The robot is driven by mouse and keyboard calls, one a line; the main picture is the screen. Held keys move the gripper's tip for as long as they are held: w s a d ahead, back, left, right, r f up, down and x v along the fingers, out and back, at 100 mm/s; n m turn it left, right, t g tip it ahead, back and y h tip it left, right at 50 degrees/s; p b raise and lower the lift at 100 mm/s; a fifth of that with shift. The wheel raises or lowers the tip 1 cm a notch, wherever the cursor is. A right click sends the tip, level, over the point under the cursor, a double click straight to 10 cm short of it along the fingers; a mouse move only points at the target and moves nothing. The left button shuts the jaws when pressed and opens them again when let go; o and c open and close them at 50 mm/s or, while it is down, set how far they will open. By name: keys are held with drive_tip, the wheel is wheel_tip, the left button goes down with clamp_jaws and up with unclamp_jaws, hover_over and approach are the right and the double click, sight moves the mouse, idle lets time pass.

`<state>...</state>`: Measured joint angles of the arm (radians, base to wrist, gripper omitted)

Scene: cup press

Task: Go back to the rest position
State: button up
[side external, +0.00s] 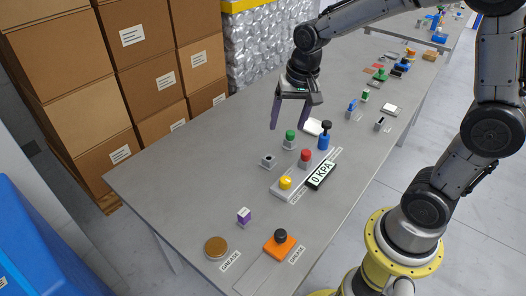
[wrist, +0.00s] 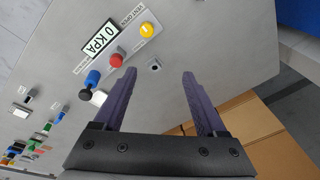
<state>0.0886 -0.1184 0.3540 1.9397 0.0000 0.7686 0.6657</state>
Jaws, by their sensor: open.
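My gripper (side external: 289,126) is in the air above the grey table (side external: 185,150), its two purple fingers spread apart and pointing down. Nothing is between them. In the wrist view my gripper (wrist: 160,75) also shows open and empty. In the side external view a green-topped button (side external: 290,136) stands on the table, just below the fingers in the picture. I cannot make it out in the wrist view. A small grey block with a dark hole (side external: 268,161) stands nearby, and it shows beyond the fingertips in the wrist view (wrist: 154,65).
A panel holds a yellow knob (side external: 285,183), a red button (side external: 305,155) and a display reading 0 KPA (side external: 321,175). A blue cylinder with a dark knob (side external: 324,137) stands behind. An orange block (side external: 279,245) and brown disc (side external: 216,247) lie in front. The table's left side is clear.

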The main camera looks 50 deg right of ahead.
drive_tip(key=s+a+r+n+t, duration=0.3)
drive_tip(key=s+r+n, duration=0.1)
drive_tip(key=s+r, duration=0.65)
drive_tip(key=s+f+n, duration=0.3)
drive_tip(key=s+n, duration=0.1)
drive_tip(key=s, duration=0.3)
drive_tip(key=shift+s+n, duration=0.3)
drive_tip(key=shift+s, duration=0.1)
